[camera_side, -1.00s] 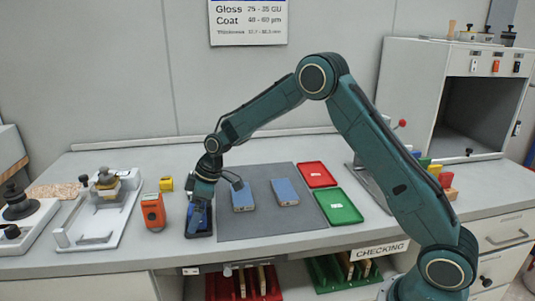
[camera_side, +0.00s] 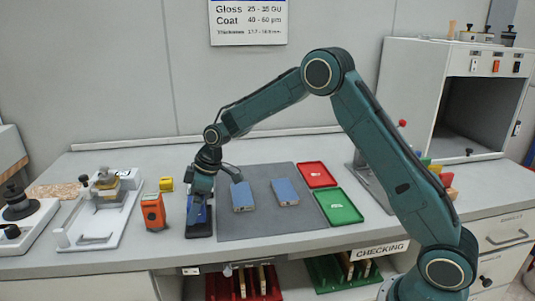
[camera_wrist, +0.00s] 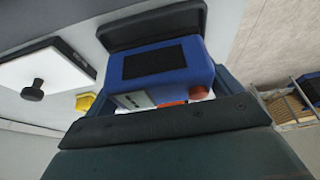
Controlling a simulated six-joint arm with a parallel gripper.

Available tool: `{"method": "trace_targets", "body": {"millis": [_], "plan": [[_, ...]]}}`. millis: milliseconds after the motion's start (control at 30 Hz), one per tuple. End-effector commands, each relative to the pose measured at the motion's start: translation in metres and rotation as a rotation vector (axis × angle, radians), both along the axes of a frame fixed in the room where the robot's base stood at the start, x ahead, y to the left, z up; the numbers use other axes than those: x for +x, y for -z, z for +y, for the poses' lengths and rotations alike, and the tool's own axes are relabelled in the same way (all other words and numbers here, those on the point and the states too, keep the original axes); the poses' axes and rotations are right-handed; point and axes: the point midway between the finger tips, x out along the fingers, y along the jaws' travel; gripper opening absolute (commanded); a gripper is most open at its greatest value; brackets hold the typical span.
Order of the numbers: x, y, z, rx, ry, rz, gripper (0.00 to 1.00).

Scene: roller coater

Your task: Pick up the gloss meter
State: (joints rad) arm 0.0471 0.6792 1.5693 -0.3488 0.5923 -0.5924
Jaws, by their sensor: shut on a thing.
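The gloss meter (camera_wrist: 160,72) is a blue box with a dark panel on its face and a small orange part. In the wrist view it sits between the jaws of my gripper (camera_wrist: 170,95). In the side view the blue gloss meter (camera_side: 196,212) is mostly hidden by my gripper (camera_side: 198,203), which points down and is shut on it. A dark base or holder (camera_side: 199,233) lies right below it on the bench. I cannot tell whether the meter is clear of that base.
An orange instrument (camera_side: 153,212) stands close on the left, with a yellow item (camera_side: 166,184) behind it. Two blue panels (camera_side: 242,197) lie on the grey mat (camera_side: 265,224) to the right. Red (camera_side: 317,175) and green (camera_side: 339,207) trays lie beyond.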

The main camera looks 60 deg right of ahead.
Motion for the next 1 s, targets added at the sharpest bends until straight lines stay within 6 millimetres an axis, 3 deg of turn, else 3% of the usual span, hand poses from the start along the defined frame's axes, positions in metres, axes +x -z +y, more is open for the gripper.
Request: {"method": "trace_targets", "body": {"millis": [700,1000], "plan": [[0.001,-0.144,-0.001,0.0,0.0,-0.006,0.58],[0.0,-0.175,0.0,0.0,0.0,-0.003,0.58]]}}
